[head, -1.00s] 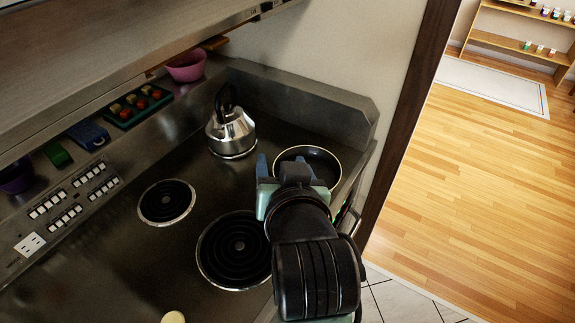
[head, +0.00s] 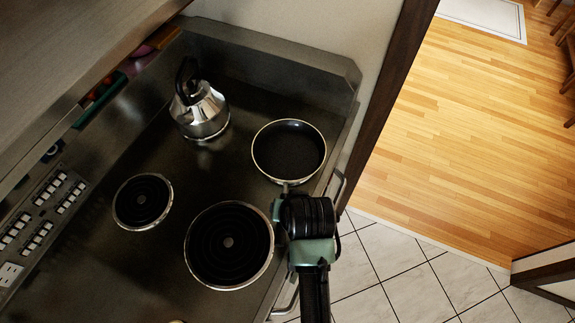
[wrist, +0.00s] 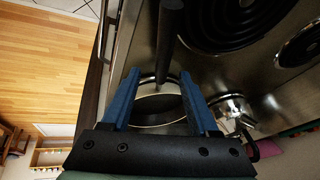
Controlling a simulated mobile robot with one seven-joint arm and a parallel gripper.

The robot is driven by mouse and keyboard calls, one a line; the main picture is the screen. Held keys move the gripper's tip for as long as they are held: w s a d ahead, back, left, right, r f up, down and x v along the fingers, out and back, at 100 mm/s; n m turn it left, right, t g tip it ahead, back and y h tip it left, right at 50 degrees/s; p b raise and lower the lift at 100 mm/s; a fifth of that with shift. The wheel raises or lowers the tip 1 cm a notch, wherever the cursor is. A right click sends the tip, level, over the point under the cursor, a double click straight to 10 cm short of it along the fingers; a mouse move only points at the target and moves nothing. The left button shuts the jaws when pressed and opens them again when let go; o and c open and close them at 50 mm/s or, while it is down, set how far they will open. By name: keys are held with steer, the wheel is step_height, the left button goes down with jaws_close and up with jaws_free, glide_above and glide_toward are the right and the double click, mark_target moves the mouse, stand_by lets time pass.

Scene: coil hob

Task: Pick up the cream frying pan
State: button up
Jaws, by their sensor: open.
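The cream frying pan (head: 288,150) sits at the back right of the hob, with a dark inside and a thin cream rim. Its handle points to the near side and is mostly hidden under my wrist in the head view. In the wrist view the pan (wrist: 158,125) shows between my fingers, and its dark handle (wrist: 169,30) runs up past the fingertips. My gripper (wrist: 160,74) is open, with the two blue fingers apart on either side of the handle's line in the picture. The gap in depth between fingers and handle is unclear. In the head view the fingers are mostly hidden.
A steel kettle (head: 200,110) stands left of the pan. Two bare coil burners, a large one (head: 229,245) and a small one (head: 142,202), lie to the left and nearer. A metal rail (head: 338,188) runs along the front edge. A raised backsplash (head: 290,65) stands behind.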

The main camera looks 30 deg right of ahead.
steer(key=shift+p+x, duration=0.5)
steer(key=shift+x, duration=2)
steer(key=shift+a, duration=0.2)
steer(key=shift+c, duration=0.3)
jaws_close()
steer(key=shift+w+r, duration=0.1)
steer(key=shift+r, duration=0.05)
